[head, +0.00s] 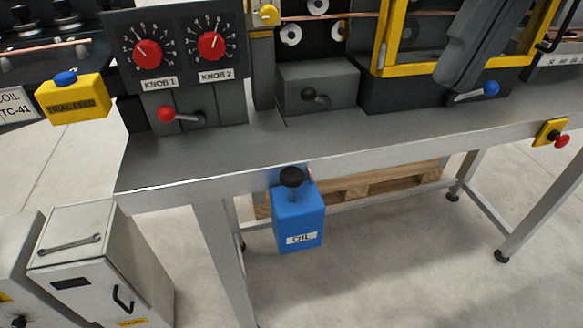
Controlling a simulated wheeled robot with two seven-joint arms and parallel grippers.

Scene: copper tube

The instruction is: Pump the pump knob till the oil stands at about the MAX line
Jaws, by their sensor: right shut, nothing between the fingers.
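The pump knob (292,177) is a round black cap on a short stem on top of the blue oil tank (297,222), which has a white OIL label. I cannot make out an oil level or a MAX line in this view. My right gripper (452,82) is a dark grey shape coming in from the top right. It is shut and empty, pointing down, well above and to the right of the knob and apart from it. My left gripper is not in view.
The grey bench (200,160) carries a panel with two red dials (147,54), a red-tipped lever (166,114), a black-knobbed lever (309,94) and a blue-tipped lever (491,88). A yellow-framed guard (405,70) stands behind my right gripper. A white cabinet with a wrench (70,243) stands lower left.

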